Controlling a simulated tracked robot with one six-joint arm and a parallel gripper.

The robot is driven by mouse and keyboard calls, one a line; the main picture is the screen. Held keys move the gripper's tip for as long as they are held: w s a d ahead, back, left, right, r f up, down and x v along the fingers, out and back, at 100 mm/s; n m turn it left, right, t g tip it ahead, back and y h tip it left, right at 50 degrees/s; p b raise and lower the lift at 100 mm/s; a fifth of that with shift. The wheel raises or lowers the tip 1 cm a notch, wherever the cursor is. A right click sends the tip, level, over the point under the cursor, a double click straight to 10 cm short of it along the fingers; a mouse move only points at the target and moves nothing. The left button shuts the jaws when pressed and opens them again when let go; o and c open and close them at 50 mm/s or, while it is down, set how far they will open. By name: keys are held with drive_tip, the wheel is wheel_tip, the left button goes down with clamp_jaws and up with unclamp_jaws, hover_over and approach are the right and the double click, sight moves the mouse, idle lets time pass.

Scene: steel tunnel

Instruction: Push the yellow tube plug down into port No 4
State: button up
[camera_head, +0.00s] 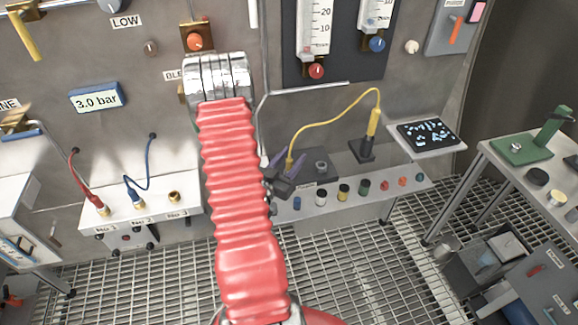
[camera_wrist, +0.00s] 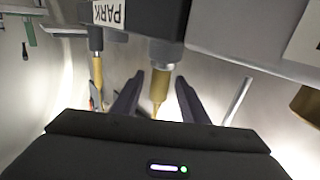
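A yellow tube (camera_head: 330,119) arches from a dark stand (camera_head: 366,150) on the right to the yellow tube plug (camera_head: 290,159) at a dark block (camera_head: 322,188) on the grey shelf. In the wrist view the plug (camera_wrist: 160,84) points into a dark block (camera_wrist: 150,25), with a grey collar showing between them. I cannot tell how deep it sits. My gripper (camera_wrist: 160,76) has its two purple fingers on either side of the plug, with gaps showing; it looks open. In the head view my gripper (camera_head: 286,164) is at the plug. No number 4 label is readable.
Several coloured caps (camera_head: 343,191) line the shelf front. A white panel (camera_head: 140,203) with red and blue tubes stands left. A dark pad (camera_head: 428,134) and a green tool (camera_head: 535,140) are at the right. A PARK label (camera_wrist: 109,13) shows in the wrist view.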

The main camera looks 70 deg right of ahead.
drive_tip(key=shift+x, duration=1.1)
clamp_jaws()
